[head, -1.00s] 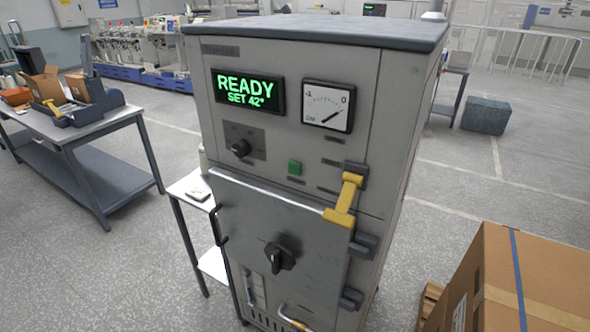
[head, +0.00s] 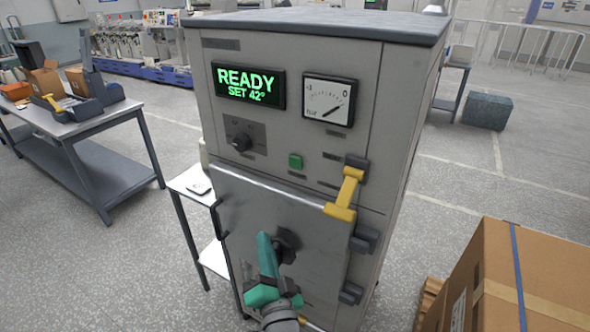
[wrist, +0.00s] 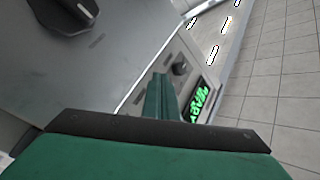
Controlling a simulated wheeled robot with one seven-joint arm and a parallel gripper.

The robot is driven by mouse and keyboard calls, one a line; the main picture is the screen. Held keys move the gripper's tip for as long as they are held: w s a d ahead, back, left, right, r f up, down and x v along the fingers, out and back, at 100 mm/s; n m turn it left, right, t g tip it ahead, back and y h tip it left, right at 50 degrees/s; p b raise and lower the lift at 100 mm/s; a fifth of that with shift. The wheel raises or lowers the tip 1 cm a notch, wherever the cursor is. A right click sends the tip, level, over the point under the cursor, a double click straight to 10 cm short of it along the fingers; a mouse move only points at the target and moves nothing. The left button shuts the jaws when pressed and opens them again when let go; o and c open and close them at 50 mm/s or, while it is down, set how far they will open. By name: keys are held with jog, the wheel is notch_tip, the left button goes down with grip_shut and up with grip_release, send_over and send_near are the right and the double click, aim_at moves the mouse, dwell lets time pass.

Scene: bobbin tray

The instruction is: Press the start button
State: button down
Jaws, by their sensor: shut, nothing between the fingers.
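The display (head: 249,87) reads "READY SET 42°". My teal gripper (head: 265,242) is low in front of the cabinet door, below and left of the button and apart from it. It is shut and empty. In the wrist view the shut gripper (wrist: 158,95) points toward the panel with the tilted display (wrist: 201,101) and selector knob (wrist: 180,68). I cannot make out the button there.
A yellow handle (head: 346,195) juts out right of the button. The door knob (head: 285,246) is partly behind my gripper. A small side table (head: 190,182) stands left of the cabinet, and a cardboard box (head: 525,285) stands at the lower right. The panel around the button is clear.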

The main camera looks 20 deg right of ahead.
aim_at(296, 162)
jog(key=w+d+r+m+t, duration=0.1)
jog(key=w+d+r+m, duration=0.1)
jog(key=r, duration=0.9)
jog(key=shift+w+d, duration=0.5)
jog(key=shift+w, duration=0.5)
jog(key=shift+d+r, duration=0.1)
jog(key=w+d, duration=0.5)
jog(key=d, duration=0.1)
jog(key=shift+w+d, duration=0.2)
jog(key=shift+d, duration=0.15)
dwell(0.8)
jog(key=shift+w+d, duration=0.25)
jog(key=shift+d, duration=0.1)
jog(key=shift+w+d, duration=0.1)
jog(key=shift+d, duration=0.05)
dwell(0.5)
